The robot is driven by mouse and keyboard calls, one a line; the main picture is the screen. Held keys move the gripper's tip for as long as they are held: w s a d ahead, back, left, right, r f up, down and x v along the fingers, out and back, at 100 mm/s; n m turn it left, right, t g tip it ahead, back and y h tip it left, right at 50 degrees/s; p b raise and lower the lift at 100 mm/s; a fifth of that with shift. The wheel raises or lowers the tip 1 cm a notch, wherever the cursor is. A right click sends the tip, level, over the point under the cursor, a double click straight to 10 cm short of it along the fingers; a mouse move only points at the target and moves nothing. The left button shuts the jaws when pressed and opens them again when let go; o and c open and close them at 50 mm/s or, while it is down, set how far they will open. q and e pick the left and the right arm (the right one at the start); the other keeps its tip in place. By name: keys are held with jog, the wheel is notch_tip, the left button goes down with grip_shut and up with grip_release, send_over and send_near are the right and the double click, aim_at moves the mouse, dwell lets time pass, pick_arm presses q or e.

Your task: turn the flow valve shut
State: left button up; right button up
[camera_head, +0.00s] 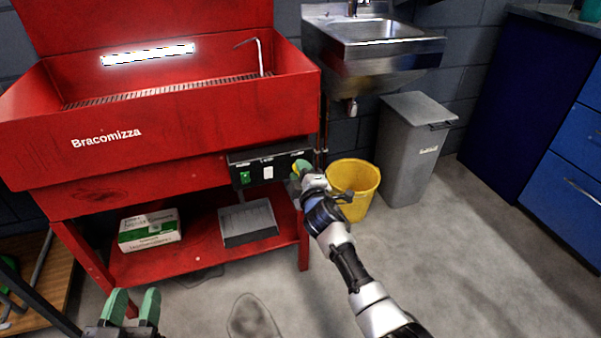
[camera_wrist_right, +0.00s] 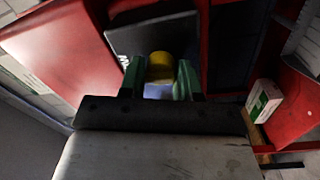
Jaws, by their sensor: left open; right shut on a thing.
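The flow valve is a yellow knob (camera_wrist_right: 160,66) on the dark control panel (camera_head: 262,172) at the front right of the red wash station. My right gripper (camera_head: 301,170) is at the panel's right end. In the right wrist view its green fingers (camera_wrist_right: 160,80) are on both sides of the yellow knob and shut on it. In the head view the gripper mostly hides the knob. My left gripper (camera_head: 136,303) is at the bottom left, open and empty, away from the panel.
The panel also carries a green switch (camera_head: 245,177). A yellow bucket (camera_head: 366,180) stands on the floor just right of my right gripper, with a grey bin (camera_head: 405,150) behind it.

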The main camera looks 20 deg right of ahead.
jog(key=shift+f+n, duration=0.2)
jog(key=shift+n, duration=0.8)
jog(key=o, duration=0.9)
jog(key=shift+r, duration=0.1)
jog(key=shift+s, duration=0.1)
